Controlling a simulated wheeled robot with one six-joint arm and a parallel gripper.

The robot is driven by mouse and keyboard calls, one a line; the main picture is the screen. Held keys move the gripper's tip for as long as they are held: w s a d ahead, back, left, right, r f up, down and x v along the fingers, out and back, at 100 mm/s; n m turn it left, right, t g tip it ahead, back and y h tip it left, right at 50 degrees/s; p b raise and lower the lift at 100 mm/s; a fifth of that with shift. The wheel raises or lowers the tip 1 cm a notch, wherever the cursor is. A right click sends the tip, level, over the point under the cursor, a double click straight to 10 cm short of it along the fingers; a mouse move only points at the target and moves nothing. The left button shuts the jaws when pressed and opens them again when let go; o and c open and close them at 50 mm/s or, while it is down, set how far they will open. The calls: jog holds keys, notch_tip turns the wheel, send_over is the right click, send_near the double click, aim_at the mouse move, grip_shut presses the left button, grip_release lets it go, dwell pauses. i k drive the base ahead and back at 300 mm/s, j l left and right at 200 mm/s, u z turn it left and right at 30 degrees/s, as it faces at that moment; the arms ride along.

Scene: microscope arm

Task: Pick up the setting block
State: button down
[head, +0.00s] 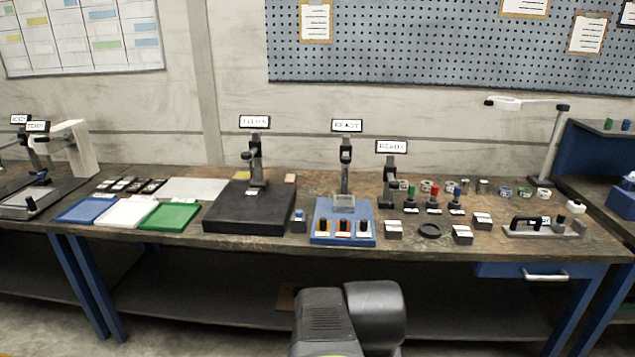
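I cannot tell for sure which thing is the setting block. Several small blocks stand on the workbench (280,246). On its right half are grey blocks with pale tops: one by the blue fixture (394,230), one nearer the front edge (462,235) and one behind that (482,221). A small tan block (290,178) sits at the back right corner of the black plate (240,222). A small grey block with a blue top (299,222) stands between the black plate and the blue fixture. My gripper is not in view; only part of my arm shows at the bottom centre.
Gauge stands with label signs rise from the black plate and the blue fixture (342,236). A dark round dish (429,231) lies among the grey blocks. Blue, white and green trays (168,216) lie at left. A lamp (548,150) stands at right. A drawer handle (545,277) projects below.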

aim_at(253, 196)
jog(key=i+j+u, duration=0.15)
jog(key=i+j, duration=0.4)
jog(key=i+j+u, duration=0.15)
jog(key=i+j, duration=0.3)
jog(key=i+j+u, duration=0.15)
jog(key=i+j, duration=0.25)
jog(key=i, duration=0.25)
